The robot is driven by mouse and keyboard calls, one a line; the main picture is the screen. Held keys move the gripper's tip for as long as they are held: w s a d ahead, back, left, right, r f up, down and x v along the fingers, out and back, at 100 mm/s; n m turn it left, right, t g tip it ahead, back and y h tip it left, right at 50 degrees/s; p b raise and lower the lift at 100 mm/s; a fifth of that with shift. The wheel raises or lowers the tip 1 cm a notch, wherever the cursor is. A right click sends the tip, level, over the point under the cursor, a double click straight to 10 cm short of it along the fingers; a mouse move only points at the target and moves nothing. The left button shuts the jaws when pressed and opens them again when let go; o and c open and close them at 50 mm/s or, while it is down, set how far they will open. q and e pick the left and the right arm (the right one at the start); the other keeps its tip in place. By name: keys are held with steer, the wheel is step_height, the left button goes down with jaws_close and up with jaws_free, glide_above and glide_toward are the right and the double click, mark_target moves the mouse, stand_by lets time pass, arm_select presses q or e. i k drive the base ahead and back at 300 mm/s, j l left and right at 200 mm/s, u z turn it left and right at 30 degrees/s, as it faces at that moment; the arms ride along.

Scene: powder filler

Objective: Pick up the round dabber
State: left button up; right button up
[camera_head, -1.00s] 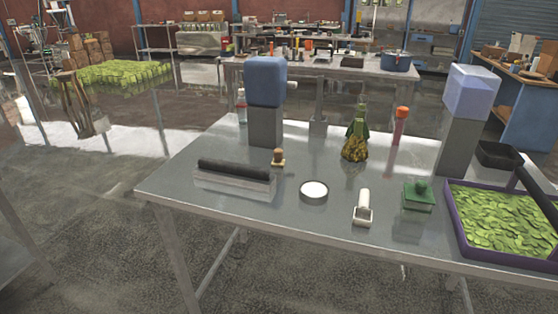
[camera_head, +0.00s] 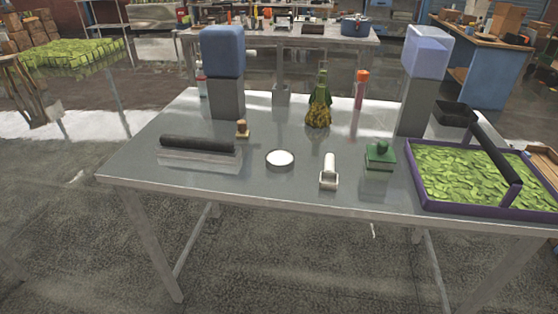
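Several small tools stand on a grey metal table (camera_head: 230,180) ahead of me. A small wooden knob-handled piece with a pale base (camera_head: 242,129) stands left of the middle. A shallow round dish with a white top (camera_head: 280,159) lies near the middle. A white handled tool (camera_head: 329,172) and a green block with a round knob (camera_head: 380,157) are to its right. I cannot tell for certain which is the round dabber; the knob-handled piece and the green block both have rounded grips. Neither of my grippers is in view.
A dark roller on a pale base (camera_head: 199,151) lies at the left. A purple tray of green leaves (camera_head: 412,175) fills the right end. The front strip is clear.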

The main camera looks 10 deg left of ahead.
mark_target(242, 133)
steer(key=i+j, duration=0.1)
steer(key=j, duration=0.3)
steer(key=i+j, duration=0.15)
steer(key=j, duration=0.2)
steer(key=i+j, duration=0.1)
steer(key=j, duration=0.3)
steer(key=i+j, duration=0.15)
steer(key=j, duration=0.2)
